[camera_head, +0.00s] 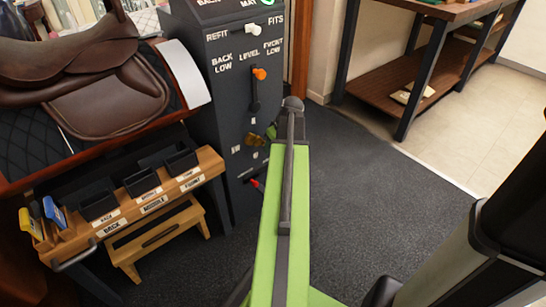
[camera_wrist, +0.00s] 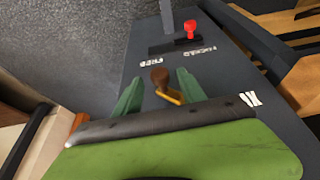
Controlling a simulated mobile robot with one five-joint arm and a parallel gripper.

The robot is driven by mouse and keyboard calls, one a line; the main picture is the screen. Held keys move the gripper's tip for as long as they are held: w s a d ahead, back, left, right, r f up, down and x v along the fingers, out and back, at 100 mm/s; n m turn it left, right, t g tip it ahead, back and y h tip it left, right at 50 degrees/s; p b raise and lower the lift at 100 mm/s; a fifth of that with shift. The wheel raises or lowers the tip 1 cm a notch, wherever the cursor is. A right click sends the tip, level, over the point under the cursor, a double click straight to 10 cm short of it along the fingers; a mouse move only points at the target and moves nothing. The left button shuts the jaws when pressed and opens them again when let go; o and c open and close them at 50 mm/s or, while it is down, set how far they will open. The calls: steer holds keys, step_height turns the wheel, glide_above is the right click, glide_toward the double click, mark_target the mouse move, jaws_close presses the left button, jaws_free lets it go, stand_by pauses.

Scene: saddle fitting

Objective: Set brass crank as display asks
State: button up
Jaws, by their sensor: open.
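The brass crank (camera_wrist: 172,97) has a brown knob and shows between my gripper's fingers in the wrist view. In the head view a small brass part of it (camera_head: 256,140) shows low on the dark panel. My gripper (camera_wrist: 160,76) has green fingers, open on either side of the knob; I cannot tell whether they touch it. In the head view its tip (camera_head: 271,131) is close to the panel front, partly behind my arm. The display (camera_head: 225,6) at the panel's top is cut off; part of its text and a green mark show.
The dark panel (camera_head: 225,110) also carries a white-knobbed switch (camera_head: 250,29), an orange-knobbed lever (camera_head: 260,74) and a red-knobbed lever (camera_head: 257,185). A saddle (camera_head: 95,85) on a stand and a wooden bin rack (camera_head: 205,165) are at left. Carpet at right is clear.

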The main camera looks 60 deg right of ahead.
steer(key=shift+w+d+f, duration=0.1)
steer(key=shift+w+f, duration=0.15)
steer(key=shift+f, duration=0.4)
steer(key=shift+r, duration=0.1)
jaws_close()
steer(key=shift+s, duration=0.1)
stand_by(0.8)
